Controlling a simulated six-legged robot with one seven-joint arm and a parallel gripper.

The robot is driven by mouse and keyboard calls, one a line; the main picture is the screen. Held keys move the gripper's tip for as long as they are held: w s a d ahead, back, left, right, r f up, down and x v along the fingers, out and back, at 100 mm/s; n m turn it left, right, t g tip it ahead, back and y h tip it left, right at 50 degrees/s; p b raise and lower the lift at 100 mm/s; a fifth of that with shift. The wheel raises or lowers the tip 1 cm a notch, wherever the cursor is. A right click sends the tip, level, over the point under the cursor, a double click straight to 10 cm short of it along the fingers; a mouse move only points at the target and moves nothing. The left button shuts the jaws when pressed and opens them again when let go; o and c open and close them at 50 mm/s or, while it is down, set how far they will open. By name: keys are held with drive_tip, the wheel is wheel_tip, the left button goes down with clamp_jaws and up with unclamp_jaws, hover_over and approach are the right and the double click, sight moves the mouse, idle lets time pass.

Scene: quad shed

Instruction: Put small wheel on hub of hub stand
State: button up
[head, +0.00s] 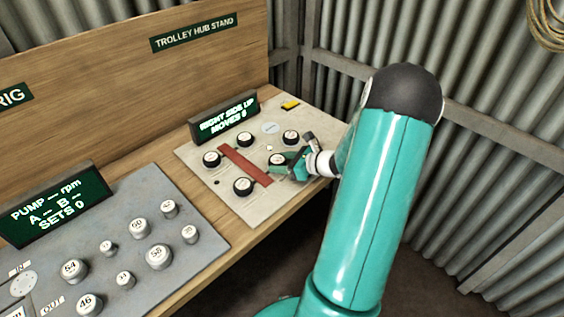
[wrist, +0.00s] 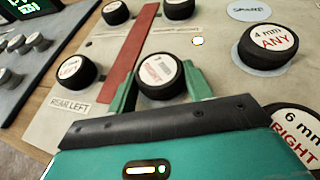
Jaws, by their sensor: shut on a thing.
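The hub stand is a pale plate (head: 222,188) on the wooden bench, with a red bar (head: 245,165) across it and several black wheels. My gripper (head: 287,164) is over its right front part. In the wrist view my gripper's green fingers (wrist: 161,82) are shut on a small black wheel (wrist: 160,90) with a white and red label. Whether that wheel sits on a hub or is raised, I cannot tell. A wheel marked "4 mm ANY" (wrist: 262,62) is on a round spot at right. A "6 mm RIGHT" wheel (wrist: 296,138) is partly cut off.
A wheel (wrist: 76,72) stands by the "REAR LEFT" label, left of the red bar. Two more wheels (wrist: 116,12) (wrist: 179,8) are at the far edge. A lit display (head: 226,119) stands behind the plate. A grey panel with numbered knobs (head: 158,257) is at left.

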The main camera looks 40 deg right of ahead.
drive_tip(key=o, duration=1)
drive_tip(key=shift+f, duration=0.1)
drive_tip(key=shift+s+d+r, duration=0.1)
drive_tip(key=shift+s+r, duration=0.15)
drive_tip(key=shift+r, duration=0.05)
drive_tip(key=v, duration=1.1)
drive_tip(key=shift+s, duration=0.2)
